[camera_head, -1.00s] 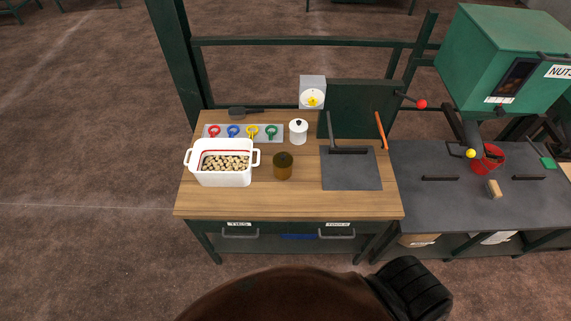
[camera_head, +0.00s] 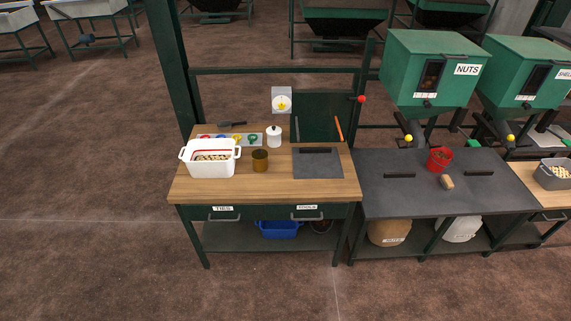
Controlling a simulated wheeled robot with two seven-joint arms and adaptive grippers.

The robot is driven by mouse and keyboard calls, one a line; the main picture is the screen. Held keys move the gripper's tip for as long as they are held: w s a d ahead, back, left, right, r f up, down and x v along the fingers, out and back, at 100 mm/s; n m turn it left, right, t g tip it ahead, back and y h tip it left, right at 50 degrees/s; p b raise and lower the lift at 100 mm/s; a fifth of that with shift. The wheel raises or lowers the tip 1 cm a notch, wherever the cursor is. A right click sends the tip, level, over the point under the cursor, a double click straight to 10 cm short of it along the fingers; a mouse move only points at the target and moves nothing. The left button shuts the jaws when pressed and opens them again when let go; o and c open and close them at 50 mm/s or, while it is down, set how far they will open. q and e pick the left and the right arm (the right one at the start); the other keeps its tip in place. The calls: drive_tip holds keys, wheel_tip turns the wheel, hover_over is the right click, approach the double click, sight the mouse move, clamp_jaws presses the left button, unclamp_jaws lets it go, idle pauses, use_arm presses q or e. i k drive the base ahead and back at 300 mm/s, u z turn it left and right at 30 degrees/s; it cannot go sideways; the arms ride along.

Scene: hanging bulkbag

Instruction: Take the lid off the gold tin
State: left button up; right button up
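The gold tin (camera_head: 260,161) is a small, brownish-gold cylinder standing upright on the wooden workbench top (camera_head: 232,188). It stands between the white tub and the dark square plate, apart from both. Its top looks darker than its side; the lid is too small to make out clearly. Neither of my grippers shows in the head view, so I cannot see whether they are open or shut.
A white tub (camera_head: 211,170) of nuts stands left of the tin. A white lidded jar (camera_head: 274,138) is behind it. A dark plate (camera_head: 318,164) lies to the right. A red bucket (camera_head: 439,161) stands on the grey bench (camera_head: 410,196). The wood's front strip is clear.

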sight(259, 155)
drive_tip(key=u, duration=0.6)
drive_tip(key=i, duration=0.55)
drive_tip(key=u, duration=0.7)
drive_tip(key=i, duration=0.75)
drive_tip(key=z, duration=0.15)
